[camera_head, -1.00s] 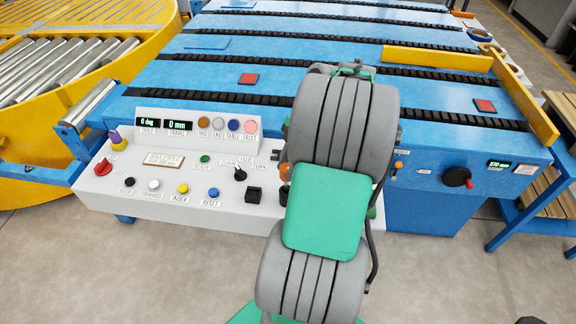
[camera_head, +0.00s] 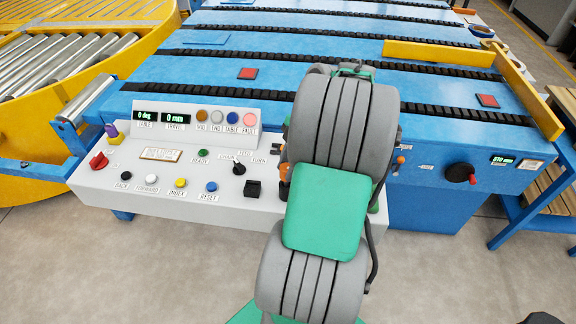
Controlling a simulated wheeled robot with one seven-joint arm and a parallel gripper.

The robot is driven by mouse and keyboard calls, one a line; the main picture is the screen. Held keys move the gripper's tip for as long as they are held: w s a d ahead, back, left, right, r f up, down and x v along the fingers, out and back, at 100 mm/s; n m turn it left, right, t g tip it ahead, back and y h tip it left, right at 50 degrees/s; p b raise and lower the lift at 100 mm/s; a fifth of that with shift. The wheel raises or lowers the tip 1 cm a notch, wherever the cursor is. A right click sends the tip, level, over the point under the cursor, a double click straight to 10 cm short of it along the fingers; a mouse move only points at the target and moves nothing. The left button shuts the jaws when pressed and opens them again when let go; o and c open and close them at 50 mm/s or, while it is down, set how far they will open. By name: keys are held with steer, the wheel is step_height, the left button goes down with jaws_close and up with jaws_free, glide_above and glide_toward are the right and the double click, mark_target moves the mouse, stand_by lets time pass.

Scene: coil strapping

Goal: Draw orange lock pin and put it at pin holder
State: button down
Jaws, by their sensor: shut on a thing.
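My arm fills the centre of the head view, and my gripper is hidden behind its grey and green links. A small orange piece (camera_head: 284,171) shows at the left edge of my arm, above the control panel's right end; most of it is covered. A small orange knob-like piece (camera_head: 400,160) shows on the blue conveyor's front, just right of my arm. I cannot tell whether either one is the orange lock pin. I cannot make out the pin holder.
A white control panel (camera_head: 110,178) with buttons and knobs stands left of my arm. Behind it lies the blue conveyor bed (camera_head: 330,47) with black chains and yellow guides (camera_head: 440,53). A yellow roller turntable (camera_head: 150,22) is far left. A blue stand with wooden slats (camera_head: 545,190) is right.

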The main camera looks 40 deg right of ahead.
steer(key=shift+f+b, duration=1.25)
steer(key=shift+f, duration=0.1)
steer(key=c, duration=1)
jaws_free()
steer(key=w+p+v, duration=0.1)
steer(key=p+v, duration=0.2)
steer(key=v, duration=0.5)
steer(key=w+a+r+m, duration=0.1)
steer(key=w+a+m, duration=0.15)
steer(key=a, duration=0.35)
steer(key=w+a+r+m+h, duration=0.1)
steer(key=w+a+m+h, duration=0.2)
steer(key=a, duration=0.8)
steer(key=s+a+f+m+t, duration=0.1)
steer(key=s+a+m, duration=0.1)
steer(key=a+m, duration=0.2)
steer(key=s+a+f+m+t+h, duration=0.1)
steer(key=s+a+m, duration=0.2)
steer(key=a+m, duration=0.2)
steer(key=shift+s+a, duration=0.3)
steer(key=shift+a, duration=0.45)
